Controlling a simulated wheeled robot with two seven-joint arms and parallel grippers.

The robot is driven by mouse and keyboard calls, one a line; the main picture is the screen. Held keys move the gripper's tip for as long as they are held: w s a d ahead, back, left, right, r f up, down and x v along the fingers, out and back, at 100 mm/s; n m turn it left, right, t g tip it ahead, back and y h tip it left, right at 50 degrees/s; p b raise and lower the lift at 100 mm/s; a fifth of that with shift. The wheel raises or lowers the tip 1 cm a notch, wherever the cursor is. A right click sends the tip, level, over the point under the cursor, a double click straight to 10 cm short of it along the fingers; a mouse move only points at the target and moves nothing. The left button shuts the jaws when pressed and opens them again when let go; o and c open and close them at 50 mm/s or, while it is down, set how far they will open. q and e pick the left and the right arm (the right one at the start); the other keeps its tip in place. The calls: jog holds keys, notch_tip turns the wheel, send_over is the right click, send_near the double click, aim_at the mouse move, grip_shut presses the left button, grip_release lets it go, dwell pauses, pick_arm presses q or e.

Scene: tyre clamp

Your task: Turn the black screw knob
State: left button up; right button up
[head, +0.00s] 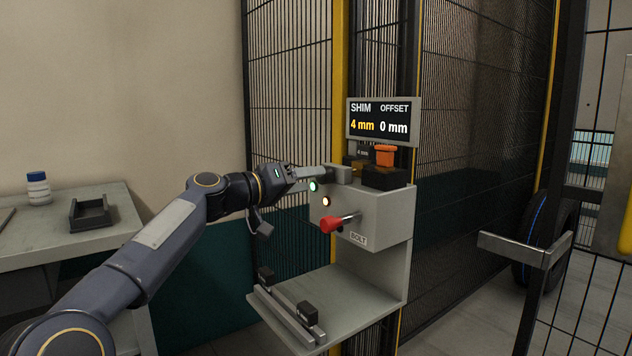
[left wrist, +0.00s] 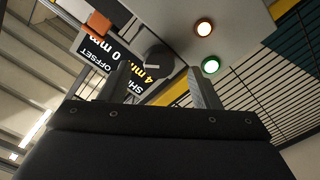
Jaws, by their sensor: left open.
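The black screw knob (left wrist: 157,61) shows in the left wrist view as a dark round knob with a light line on its face. It lies between the two finger directions of my left gripper (left wrist: 164,86), which is open with a finger on each side. I cannot tell whether either finger touches it. In the head view my left gripper (head: 322,173) reaches in from the left to the upper left side of the grey clamp box (head: 379,215). There the knob is not clearly told apart from the fingers. My right gripper is not in view.
A display (head: 383,121) reads SHIM 4 mm, OFFSET 0 mm. An orange piece (head: 385,155) sits on top of the box. A red-ended lever (head: 331,224) sticks out in front, below two lights. A shelf (head: 350,293) lies beneath. A side table (head: 75,233) stands left.

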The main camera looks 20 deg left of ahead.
pick_arm(q)
jog(key=v, duration=0.4)
jog(key=shift+s+a, duration=0.1)
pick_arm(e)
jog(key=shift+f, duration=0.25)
pick_arm(q)
jog(key=s+d+f+n+g+y, duration=0.15)
jog(key=s+f+g+y, duration=0.25)
jog(key=s+f, duration=1.45)
jog(key=s+d+f+g+y, duration=0.2)
jog(key=s+f+g+y, duration=0.15)
jog(key=s+f, duration=1.5)
notch_tip(320, 180, up, 36)
jog(key=s+g+p, duration=0.1)
jog(key=s+p, duration=0.1)
jog(key=p, duration=3.2)
jog(key=shift+s+d+r+p, duration=0.15)
jog(key=shift+d+r+p, duration=0.05)
jog(key=shift+p, duration=0.2)
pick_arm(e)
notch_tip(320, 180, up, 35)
pick_arm(q)
jog(key=shift+c, duration=0.4)
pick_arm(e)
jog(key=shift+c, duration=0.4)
